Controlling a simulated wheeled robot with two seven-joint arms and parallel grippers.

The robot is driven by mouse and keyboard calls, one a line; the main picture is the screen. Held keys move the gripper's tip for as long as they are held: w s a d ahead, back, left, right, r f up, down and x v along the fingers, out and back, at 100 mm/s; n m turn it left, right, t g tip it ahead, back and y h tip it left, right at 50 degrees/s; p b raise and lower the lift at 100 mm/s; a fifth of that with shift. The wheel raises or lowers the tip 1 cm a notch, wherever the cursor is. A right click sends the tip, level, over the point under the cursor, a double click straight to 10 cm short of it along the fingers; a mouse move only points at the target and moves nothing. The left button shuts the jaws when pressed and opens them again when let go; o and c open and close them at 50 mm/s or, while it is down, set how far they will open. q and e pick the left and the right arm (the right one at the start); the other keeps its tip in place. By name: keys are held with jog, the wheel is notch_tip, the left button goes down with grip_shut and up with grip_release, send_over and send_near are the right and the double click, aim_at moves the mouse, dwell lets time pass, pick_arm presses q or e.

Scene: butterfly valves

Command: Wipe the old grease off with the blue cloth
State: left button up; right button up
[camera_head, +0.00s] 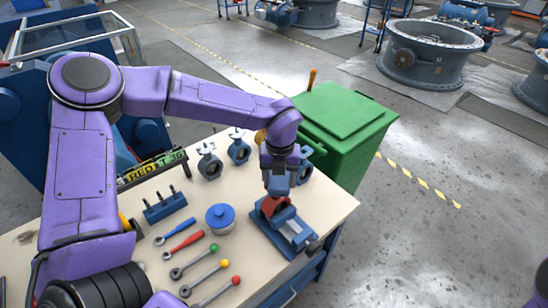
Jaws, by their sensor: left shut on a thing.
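My left gripper (279,186) points down over the blue vise (287,232) at the bench's right end. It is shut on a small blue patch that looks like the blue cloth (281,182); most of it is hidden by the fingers. A red part (275,206) shows right below the fingertips at the vise; I cannot tell whether the cloth touches it. Old grease cannot be made out at this size. My right gripper is out of view.
A green bin (345,125) stands behind the bench. Open floor lies to the right.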

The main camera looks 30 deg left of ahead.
pick_arm(q)
jog(key=r, duration=0.1)
jog(key=r+p, duration=0.2)
jog(key=shift+w+r, duration=0.3)
jog(key=shift+r, duration=0.05)
notch_tip(320, 180, up, 3)
jog(key=shift+s+r+p, duration=0.1)
jog(key=shift+s+p, duration=0.05)
jog(key=shift+p, duration=1.05)
jog(key=shift+r+p, duration=0.55)
jog(key=shift+r, duration=0.1)
jog(key=shift+f, duration=0.1)
